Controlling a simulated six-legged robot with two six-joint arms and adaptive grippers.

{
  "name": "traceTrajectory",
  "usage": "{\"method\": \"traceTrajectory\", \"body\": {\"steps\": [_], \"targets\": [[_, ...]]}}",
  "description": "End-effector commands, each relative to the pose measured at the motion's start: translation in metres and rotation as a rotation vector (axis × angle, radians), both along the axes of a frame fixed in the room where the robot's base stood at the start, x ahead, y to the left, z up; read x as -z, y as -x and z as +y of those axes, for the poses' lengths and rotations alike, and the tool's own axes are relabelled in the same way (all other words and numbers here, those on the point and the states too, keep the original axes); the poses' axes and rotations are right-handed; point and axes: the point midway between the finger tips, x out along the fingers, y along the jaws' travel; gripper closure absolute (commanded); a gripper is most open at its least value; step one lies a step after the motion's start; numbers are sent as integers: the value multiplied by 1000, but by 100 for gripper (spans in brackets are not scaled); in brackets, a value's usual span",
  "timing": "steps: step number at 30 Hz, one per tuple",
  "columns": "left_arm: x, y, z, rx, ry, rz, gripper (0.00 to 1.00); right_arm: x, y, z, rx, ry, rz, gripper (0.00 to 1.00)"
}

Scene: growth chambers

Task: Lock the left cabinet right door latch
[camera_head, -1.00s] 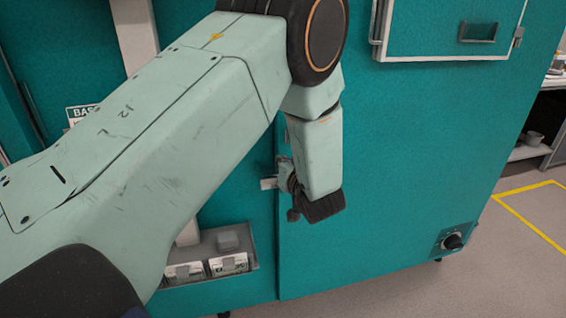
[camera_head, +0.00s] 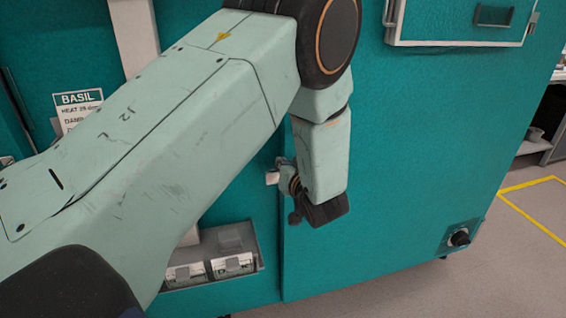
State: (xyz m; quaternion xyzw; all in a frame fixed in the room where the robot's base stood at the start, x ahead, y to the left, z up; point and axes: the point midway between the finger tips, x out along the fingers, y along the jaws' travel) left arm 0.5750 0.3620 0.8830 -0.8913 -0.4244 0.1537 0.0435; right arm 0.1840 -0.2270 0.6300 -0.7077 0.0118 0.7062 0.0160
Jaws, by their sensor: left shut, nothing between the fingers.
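The teal cabinet has a right door (camera_head: 400,170) that stands closed, with its left edge as a vertical seam. A small light metal latch piece (camera_head: 272,178) sits at that seam. My left arm comes in from the left and bends down in front of the door. My left gripper (camera_head: 293,205) is at the seam just right of and below the latch piece. It is shut and empty, and largely hidden behind my own wrist. I cannot tell whether it touches the latch. My right gripper is out of view.
A framed panel with a handle (camera_head: 494,16) is at the upper right. A dark knob (camera_head: 459,238) is on the lower right. A small tray (camera_head: 255,262) with labelled boxes is low on the left, and a BASIL sign (camera_head: 78,108) is above. Floor is open at right.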

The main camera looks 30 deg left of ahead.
Motion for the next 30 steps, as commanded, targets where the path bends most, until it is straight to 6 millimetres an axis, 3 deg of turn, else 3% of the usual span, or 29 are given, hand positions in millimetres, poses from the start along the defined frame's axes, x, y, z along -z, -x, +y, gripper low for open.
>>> {"method": "traceTrajectory", "body": {"steps": [30], "targets": [[19,7,6,-2,83,-84,100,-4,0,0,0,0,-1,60]]}}
